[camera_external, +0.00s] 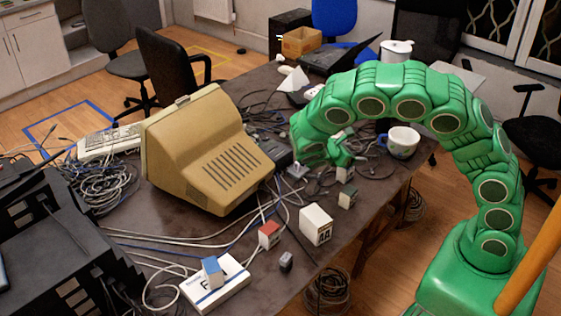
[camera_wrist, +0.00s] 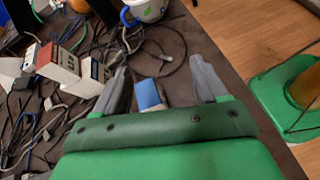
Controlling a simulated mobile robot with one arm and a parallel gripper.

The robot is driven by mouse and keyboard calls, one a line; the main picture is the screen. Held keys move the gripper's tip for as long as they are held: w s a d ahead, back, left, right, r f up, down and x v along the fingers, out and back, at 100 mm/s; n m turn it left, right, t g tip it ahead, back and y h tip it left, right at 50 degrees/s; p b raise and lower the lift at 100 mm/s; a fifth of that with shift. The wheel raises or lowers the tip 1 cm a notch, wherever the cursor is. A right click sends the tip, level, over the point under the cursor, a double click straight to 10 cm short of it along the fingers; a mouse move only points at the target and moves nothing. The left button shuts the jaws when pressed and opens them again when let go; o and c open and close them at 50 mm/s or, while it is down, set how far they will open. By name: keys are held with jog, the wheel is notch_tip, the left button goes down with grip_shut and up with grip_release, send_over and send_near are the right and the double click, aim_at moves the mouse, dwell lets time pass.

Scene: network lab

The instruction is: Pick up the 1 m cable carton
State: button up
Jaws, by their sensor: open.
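My gripper (camera_wrist: 162,78) is open in the wrist view, its two grey fingers spread apart. A small blue-and-white box (camera_wrist: 148,95) lies in the gap between them, and the palm hides its near end. A larger white carton (camera_external: 316,226) and a red-topped carton (camera_external: 269,235) stand nearer the camera. I cannot read a 1 m label on any of them.
The beige monitor (camera_external: 207,150) stands left of my gripper. A white mug (camera_external: 403,142) stands near the right table edge, also in the wrist view (camera_wrist: 147,9). Loose cables cover much of the table. A blue-topped box rests on a white box (camera_external: 222,289) in front.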

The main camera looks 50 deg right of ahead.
aim_at(348, 172)
jog(key=w+a+f+n, duration=0.1)
jog(key=f, duration=0.1)
jog(key=w+a+f+n+t, duration=0.1)
jog(key=f, duration=0.1)
jog(key=w+a+f+n+h, duration=0.1)
jog(key=f, duration=0.1)
jog(key=shift+w+a+f+t, duration=0.15)
jog(key=shift+w+f+t, duration=0.05)
jog(key=shift+w+t, duration=0.1)
jog(key=shift+w+r+x, duration=0.1)
jog(key=shift+w+x, duration=0.05)
jog(key=shift+x, duration=1.15)
jog(key=shift+w+r+x, duration=0.1)
jog(key=shift+x, duration=1.15)
jog(key=shift+w+r+x, duration=0.1)
jog(key=shift+w+x, duration=0.05)
jog(key=shift+x, duration=1.15)
jog(key=c, duration=1.1)
